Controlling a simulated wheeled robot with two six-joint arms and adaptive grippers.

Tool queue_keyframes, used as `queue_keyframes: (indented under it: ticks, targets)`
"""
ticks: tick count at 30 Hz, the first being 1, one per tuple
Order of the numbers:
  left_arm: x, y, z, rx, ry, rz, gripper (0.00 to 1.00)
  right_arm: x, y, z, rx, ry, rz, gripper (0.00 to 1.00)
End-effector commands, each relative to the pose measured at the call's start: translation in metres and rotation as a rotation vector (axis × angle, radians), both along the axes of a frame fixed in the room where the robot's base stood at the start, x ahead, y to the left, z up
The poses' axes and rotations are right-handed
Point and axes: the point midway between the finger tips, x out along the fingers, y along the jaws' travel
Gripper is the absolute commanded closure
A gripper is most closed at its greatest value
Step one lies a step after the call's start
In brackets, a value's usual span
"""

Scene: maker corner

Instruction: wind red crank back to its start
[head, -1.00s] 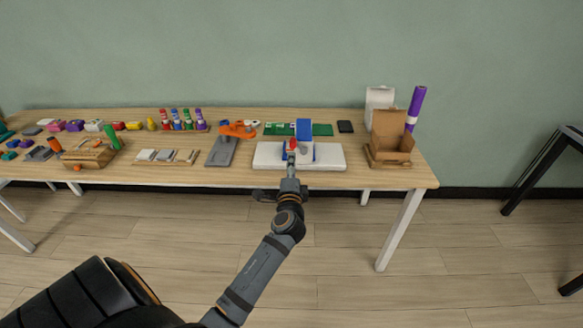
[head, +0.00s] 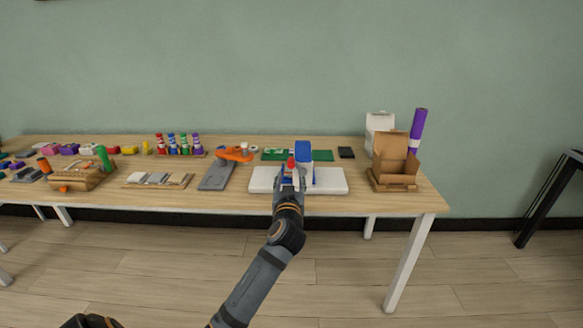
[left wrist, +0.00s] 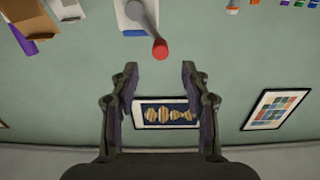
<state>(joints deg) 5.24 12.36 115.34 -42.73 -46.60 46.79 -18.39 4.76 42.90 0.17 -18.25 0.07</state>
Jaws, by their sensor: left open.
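The red crank knob (head: 291,160) shows just beyond my left gripper (head: 286,180) in the head view. It stands beside a blue block (head: 304,150) on a white base (head: 333,182) at the table's front. In the left wrist view the red knob (left wrist: 160,50) caps a grey bar (left wrist: 143,20) that comes down from the top. My left gripper (left wrist: 160,70) is open, its two fingers apart on either side below the knob, with nothing visible between them. In the head view the gripper hides part of the crank and base. My right gripper is not in view.
An open cardboard box (head: 394,178) and a purple cylinder (head: 418,132) stand at the right. A green board (head: 322,156) lies behind. The table's front edge is close to the base.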

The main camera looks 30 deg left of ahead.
Motion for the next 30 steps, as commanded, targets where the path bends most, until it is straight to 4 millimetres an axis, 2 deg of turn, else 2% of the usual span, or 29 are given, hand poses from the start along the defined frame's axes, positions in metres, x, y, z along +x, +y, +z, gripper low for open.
queue_keyframes:
  ticks: [6, 12, 16, 24, 26, 30]
  targets:
    - [0.039, 0.025, 0.003, 0.004, 0.000, 0.002, 0.53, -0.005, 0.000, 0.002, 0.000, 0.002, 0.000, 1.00]
    - [0.069, 0.043, 0.001, 0.002, 0.000, 0.002, 0.53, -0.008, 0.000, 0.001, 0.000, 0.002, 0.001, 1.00]
    - [0.078, 0.048, 0.001, 0.002, 0.001, 0.001, 0.53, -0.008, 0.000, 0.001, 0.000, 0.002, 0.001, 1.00]
    - [0.080, 0.050, 0.000, 0.003, 0.002, 0.000, 0.53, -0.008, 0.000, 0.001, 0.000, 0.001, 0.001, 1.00]
    - [0.080, 0.050, 0.000, 0.003, 0.002, 0.000, 0.59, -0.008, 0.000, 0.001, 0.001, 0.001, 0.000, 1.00]
    - [0.080, 0.050, 0.000, 0.003, 0.002, 0.000, 0.78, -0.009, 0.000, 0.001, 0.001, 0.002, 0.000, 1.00]
